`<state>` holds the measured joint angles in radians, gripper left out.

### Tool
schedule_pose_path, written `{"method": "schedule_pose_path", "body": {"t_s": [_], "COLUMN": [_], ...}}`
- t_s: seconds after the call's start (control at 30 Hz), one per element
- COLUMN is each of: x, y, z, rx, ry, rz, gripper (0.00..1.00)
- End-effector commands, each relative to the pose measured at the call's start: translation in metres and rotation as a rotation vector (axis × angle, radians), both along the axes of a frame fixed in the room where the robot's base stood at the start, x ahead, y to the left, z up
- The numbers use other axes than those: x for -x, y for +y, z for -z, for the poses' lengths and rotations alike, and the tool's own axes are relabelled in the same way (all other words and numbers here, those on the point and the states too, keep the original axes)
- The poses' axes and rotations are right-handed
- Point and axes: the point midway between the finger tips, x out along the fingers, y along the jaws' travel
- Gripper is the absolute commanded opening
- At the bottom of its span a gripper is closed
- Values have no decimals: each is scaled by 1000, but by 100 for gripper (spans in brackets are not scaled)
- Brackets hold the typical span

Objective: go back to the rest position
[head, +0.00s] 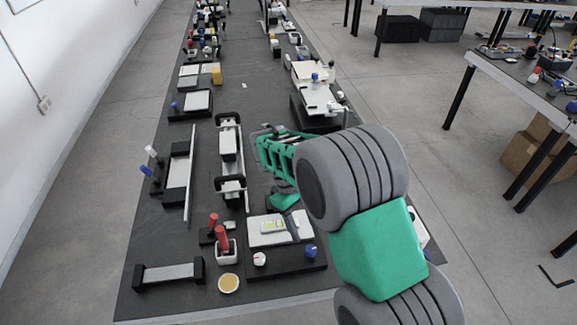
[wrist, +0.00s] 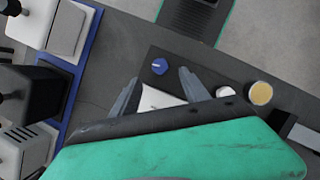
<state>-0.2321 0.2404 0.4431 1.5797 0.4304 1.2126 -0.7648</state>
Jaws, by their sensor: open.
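My gripper (wrist: 158,77) shows in the wrist view with its two grey fingers spread apart. Nothing is held between them. A black base (wrist: 192,64) with a white plate (wrist: 158,99) and a blue knob (wrist: 159,66) lies beyond the fingers. In the head view my green and grey arm reaches in from the lower right over the table, bent at the wrist. The fingertips are not clear there, as my arm hides much of the hand. The green hand part is close above the white plate (head: 258,240) near the table's front.
The long dark table (head: 160,225) carries several fixtures.

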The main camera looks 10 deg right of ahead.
Motion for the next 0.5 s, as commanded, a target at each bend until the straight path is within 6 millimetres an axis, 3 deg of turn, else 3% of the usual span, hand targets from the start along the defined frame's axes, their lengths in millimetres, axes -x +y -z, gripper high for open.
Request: {"method": "schedule_pose_path", "body": {"t_s": [0.17, 0.23, 0.33, 0.5], "x": [-8, -8, 29, 68], "y": [0, 3, 5, 15], "z": [3, 13, 43, 29], "rx": [51, 71, 97, 46], "ry": [-70, -112, -98, -157], "rz": [150, 237, 334, 427], "gripper": [54, 54, 54, 54]}}
